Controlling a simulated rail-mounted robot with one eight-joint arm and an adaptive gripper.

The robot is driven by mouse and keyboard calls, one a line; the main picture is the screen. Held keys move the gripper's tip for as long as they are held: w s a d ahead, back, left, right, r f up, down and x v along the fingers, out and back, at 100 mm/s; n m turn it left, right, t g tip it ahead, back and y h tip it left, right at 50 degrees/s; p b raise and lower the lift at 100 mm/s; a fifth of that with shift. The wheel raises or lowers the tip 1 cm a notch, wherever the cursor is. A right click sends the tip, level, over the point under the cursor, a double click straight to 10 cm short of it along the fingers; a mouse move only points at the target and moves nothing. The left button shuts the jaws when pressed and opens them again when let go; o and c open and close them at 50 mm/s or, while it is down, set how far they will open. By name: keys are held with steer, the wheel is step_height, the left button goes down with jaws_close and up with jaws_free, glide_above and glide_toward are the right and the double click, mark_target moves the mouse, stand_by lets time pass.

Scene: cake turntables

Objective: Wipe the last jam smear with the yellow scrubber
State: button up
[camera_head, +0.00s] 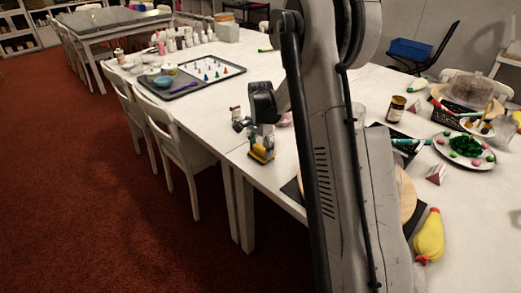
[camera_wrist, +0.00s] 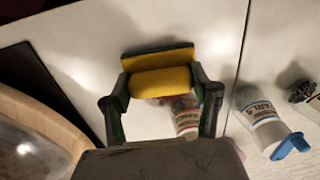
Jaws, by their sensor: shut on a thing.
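The yellow scrubber (camera_wrist: 160,82) with a dark green backing is held between the fingers of my gripper (camera_wrist: 161,98) in the wrist view. In the head view, my gripper (camera_head: 262,148) points down at the near-left edge of the white table, with a bit of yellow at its tips. The scrubber is close to the white tabletop; I cannot tell whether it touches it. I cannot make out a jam smear clearly. A reddish patch below the scrubber in the wrist view is partly hidden by it and blends with a jar behind.
A pearls jar (camera_wrist: 260,115) with a blue cap lies to the right. A round wooden turntable (camera_wrist: 38,112) is at lower left. In the head view, a tray of small cones (camera_head: 205,75) stands farther back.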

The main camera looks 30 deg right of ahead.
steer(key=shift+w+d, duration=0.25)
steer(key=shift+d, duration=0.7)
steer(key=shift+w+d, duration=0.25)
steer(key=shift+d, duration=0.65)
steer(key=shift+w+d+b, duration=0.25)
steer(key=shift+d+b, duration=0.15)
steer(key=shift+d, duration=0.5)
steer(key=shift+w+d+b, duration=0.25)
steer(key=shift+d+b, duration=0.1)
steer(key=shift+d, duration=0.55)
steer(key=shift+s+a+f+b, duration=0.1)
steer(key=shift+s+a+b, duration=0.2)
steer(key=shift+a, duration=0.95)
steer(key=shift+s+a+r+b, duration=0.15)
steer(key=shift+s+a, duration=0.2)
steer(key=shift+a, duration=0.85)
steer(key=shift+s+a+f+b, duration=0.15)
steer(key=shift+s+a+b, duration=0.15)
steer(key=shift+a, duration=0.95)
steer(key=shift+w+a, duration=0.25)
steer(key=shift+w, duration=0.85)
steer(key=shift+w+d+b, duration=0.15)
steer(key=shift+w+d, duration=0.15)
steer(key=shift+d, duration=0.9)
steer(key=shift+w+d+b, duration=0.15)
steer(key=shift+w+d, duration=0.2)
steer(key=shift+d, duration=0.85)
steer(key=shift+w+d+b, duration=0.15)
steer(key=shift+w+d, duration=0.15)
steer(key=shift+d, duration=0.9)
